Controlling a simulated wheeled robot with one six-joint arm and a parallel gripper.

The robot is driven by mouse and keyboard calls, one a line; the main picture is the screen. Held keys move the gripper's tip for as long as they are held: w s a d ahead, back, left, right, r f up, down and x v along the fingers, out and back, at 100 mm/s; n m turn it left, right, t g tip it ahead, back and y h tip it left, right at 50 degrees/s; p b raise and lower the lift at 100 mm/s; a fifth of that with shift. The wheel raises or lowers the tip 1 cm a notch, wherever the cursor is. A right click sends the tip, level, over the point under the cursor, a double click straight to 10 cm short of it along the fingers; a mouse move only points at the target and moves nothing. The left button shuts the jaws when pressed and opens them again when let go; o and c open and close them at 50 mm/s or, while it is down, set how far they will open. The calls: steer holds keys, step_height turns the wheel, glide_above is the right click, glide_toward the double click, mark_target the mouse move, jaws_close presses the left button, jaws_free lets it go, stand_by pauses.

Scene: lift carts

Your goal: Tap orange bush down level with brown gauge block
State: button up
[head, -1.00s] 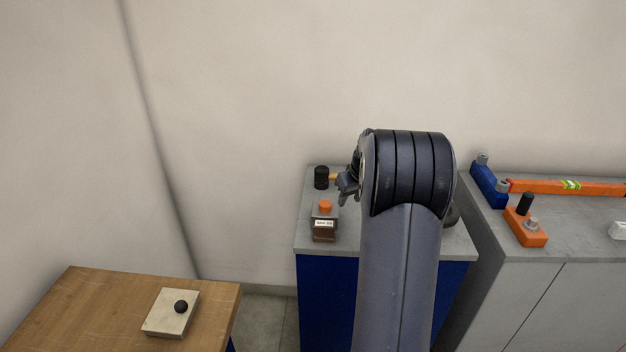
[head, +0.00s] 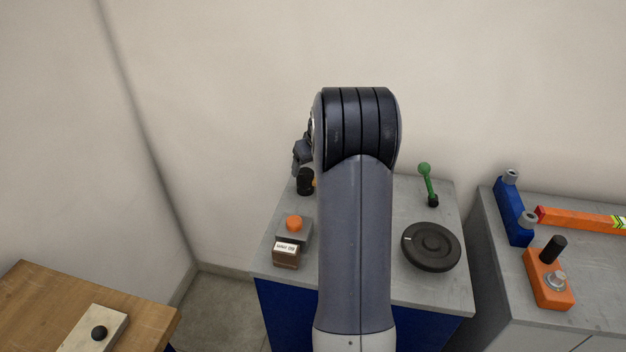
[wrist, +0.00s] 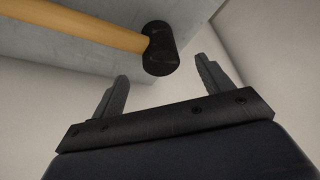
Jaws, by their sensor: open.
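The orange bush (head: 294,223) stands up out of a grey block (head: 293,232) on the left part of the blue cart's grey top. The brown gauge block (head: 286,257), with a white label, sits just in front of it. A mallet with a black head (head: 305,181) lies farther back on the same top. Its head (wrist: 160,50) and tan handle (wrist: 95,25) show in the wrist view. My gripper (wrist: 165,80) is open and empty, with the mallet head beyond its fingers. In the head view my arm hides most of the handle.
A black round disc (head: 431,246) and a green-knobbed lever (head: 427,182) stand on the cart's right side. A grey cabinet at right carries a blue bracket (head: 513,211), an orange block (head: 548,279) and an orange level (head: 575,220). A wooden table (head: 40,305) is at lower left.

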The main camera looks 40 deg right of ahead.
mark_target(307, 174)
steer(key=x, duration=0.3)
steer(key=shift+w+a+f, duration=0.1)
steer(key=shift+f, duration=0.2)
steer(key=shift+p+x, duration=1.1)
steer(key=shift+x, duration=1.75)
steer(key=c, duration=1.3)
